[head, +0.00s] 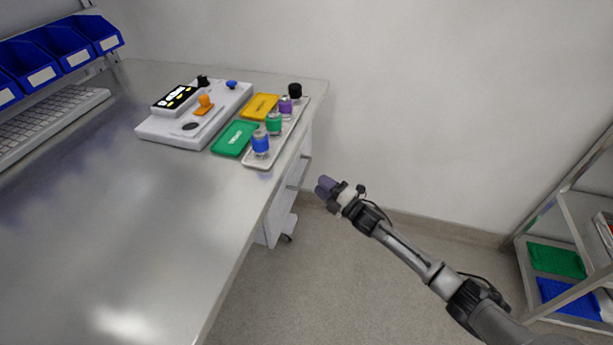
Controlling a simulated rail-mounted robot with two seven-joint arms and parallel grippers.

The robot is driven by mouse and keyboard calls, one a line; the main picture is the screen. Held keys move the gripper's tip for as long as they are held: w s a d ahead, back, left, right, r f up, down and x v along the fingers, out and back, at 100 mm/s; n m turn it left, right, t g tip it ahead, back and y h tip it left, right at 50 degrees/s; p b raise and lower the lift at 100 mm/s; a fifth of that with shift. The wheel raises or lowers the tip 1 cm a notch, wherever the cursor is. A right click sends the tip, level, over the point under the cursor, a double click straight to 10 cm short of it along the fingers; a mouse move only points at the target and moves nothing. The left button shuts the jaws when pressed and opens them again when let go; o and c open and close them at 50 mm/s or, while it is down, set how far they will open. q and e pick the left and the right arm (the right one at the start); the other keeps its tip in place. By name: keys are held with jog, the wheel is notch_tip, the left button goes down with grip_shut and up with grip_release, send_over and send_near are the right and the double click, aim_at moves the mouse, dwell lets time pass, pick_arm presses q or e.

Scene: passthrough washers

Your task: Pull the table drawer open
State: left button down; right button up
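A white drawer unit (278,218) on castors stands under the right end of the metal table (150,230). The tabletop hides much of it, and I see its side with bar-like handles (301,172) at a steep angle. I cannot tell whether any drawer stands out. My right gripper (325,187) comes in from the lower right. Its purple fingertips point left towards the drawer unit and appear a little to the right of the handles, with nothing visibly held. The gap between the fingers is too small to judge. My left gripper is out of view.
On the table are a white fixture (160,130), a yellow tray (260,107), a green tray (236,138) and a pale tray (257,164) of coloured bottles. Blue bins (62,43) and a keyboard (50,122) are left. A shelf rack (560,240) stands right. The floor between is clear.

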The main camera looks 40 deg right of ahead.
aim_at(305, 172)
jog(key=b+x, duration=0.2)
jog(key=x, duration=0.5)
jog(key=shift+w, duration=0.1)
jog(key=c, duration=0.5)
grip_shut()
